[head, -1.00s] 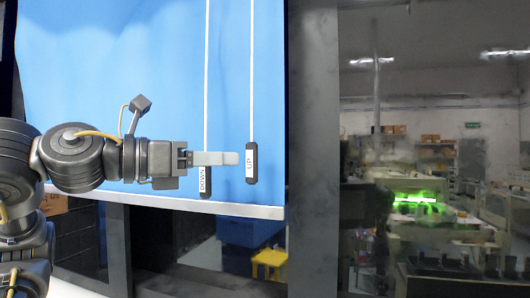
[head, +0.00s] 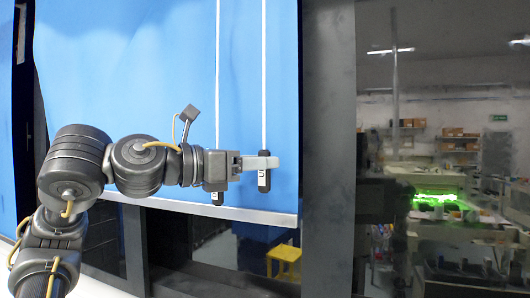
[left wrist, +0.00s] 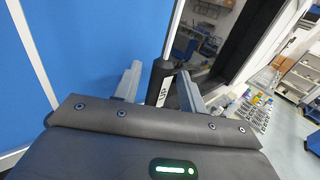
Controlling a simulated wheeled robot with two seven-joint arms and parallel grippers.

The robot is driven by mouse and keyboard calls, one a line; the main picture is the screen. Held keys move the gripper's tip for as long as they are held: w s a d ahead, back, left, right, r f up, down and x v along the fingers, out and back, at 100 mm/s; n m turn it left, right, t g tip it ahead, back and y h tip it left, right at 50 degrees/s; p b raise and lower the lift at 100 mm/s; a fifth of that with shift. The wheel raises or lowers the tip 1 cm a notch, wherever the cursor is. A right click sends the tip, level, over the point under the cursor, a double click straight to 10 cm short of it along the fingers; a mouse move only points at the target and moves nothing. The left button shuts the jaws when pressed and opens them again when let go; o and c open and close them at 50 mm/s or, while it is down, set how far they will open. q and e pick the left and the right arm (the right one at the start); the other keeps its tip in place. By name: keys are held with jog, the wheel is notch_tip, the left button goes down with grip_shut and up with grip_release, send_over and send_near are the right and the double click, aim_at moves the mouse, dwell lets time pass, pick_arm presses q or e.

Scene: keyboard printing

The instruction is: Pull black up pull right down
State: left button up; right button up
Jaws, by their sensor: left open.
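Two black pull handles hang on white cords in front of a blue blind (head: 150,80). The UP handle (head: 263,181) is at the right, and my left gripper (head: 262,162) crosses it, hiding part of its label. In the left wrist view the UP handle (left wrist: 160,82) stands between the two open fingers, with a gap visible on its left side. The left gripper is open and has not closed on it. The DOWN handle (head: 217,197) is to the left, mostly hidden behind the gripper. My right gripper is not in view.
The blind's pale bottom rail (head: 220,212) runs just below the handles. A dark post (head: 328,150) stands close to the right of the UP handle. A yellow stool (head: 285,260) shows through the lower glass, and a lab room lies beyond at right.

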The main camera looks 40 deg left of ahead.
pick_arm(q)
jog(key=shift+x, duration=0.85)
grip_shut()
